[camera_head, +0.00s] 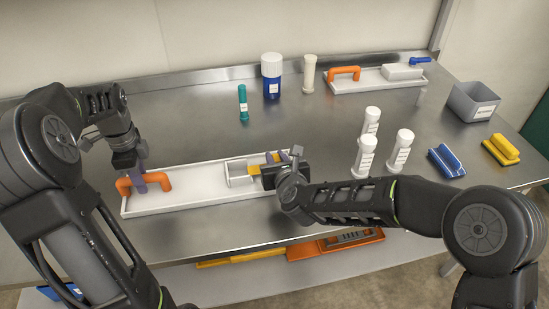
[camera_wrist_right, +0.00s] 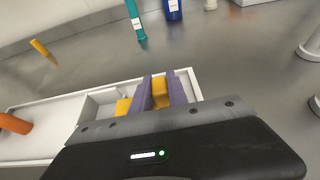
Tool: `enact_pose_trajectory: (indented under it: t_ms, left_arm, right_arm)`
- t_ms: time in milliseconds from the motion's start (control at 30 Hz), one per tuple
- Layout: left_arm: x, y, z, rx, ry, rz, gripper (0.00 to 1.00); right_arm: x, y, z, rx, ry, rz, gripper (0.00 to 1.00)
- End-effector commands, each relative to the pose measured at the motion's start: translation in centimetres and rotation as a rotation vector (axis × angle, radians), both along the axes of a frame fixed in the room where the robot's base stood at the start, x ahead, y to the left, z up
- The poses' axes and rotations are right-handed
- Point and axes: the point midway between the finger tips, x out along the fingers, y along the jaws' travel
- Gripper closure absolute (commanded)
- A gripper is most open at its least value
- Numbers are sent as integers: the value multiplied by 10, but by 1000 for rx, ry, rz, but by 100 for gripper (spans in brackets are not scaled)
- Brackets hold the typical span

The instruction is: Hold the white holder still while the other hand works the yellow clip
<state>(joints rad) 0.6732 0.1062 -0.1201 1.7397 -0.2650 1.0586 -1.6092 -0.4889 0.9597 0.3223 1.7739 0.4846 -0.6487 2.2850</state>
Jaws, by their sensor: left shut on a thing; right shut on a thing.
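The white holder (camera_head: 200,186) is a long shallow tray along the front of the steel bench, with an orange handle (camera_head: 158,180) at its left end. My left gripper (camera_head: 140,184) comes down from above and is shut on that handle. The yellow clip (camera_head: 254,169) is at the holder's right end, by a small white walled compartment. My right gripper (camera_head: 283,160) reaches in from the right and is shut on the clip. In the right wrist view, the clip (camera_wrist_right: 159,93) shows between the purple fingers. The gripper body hides part of the holder's right end.
Several white capped bottles (camera_head: 365,157) stand right of my right gripper. A teal tube (camera_head: 243,103) and a blue bottle (camera_head: 271,77) stand behind. A second white tray (camera_head: 375,83) is at the back right, near a grey bin (camera_head: 472,102). Blue (camera_head: 446,161) and yellow (camera_head: 500,150) brushes lie right.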

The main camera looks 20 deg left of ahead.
Motion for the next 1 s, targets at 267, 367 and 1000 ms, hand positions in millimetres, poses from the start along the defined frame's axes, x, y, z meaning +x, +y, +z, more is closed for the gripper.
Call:
enact_pose_trajectory:
  t_ms: [267, 367, 1000]
  left_arm:
    - [0, 1, 0, 1, 1, 0, 100]
    - [-1, 1, 0, 2, 0, 1, 100]
    - [-1, 1, 0, 1, 0, 1, 100]
  right_arm:
    - [25, -32, 0, 0, 0, -5, 100]
    - [25, -32, 0, -1, -1, -4, 100]
    - [24, -31, 0, -1, -2, -4, 58]
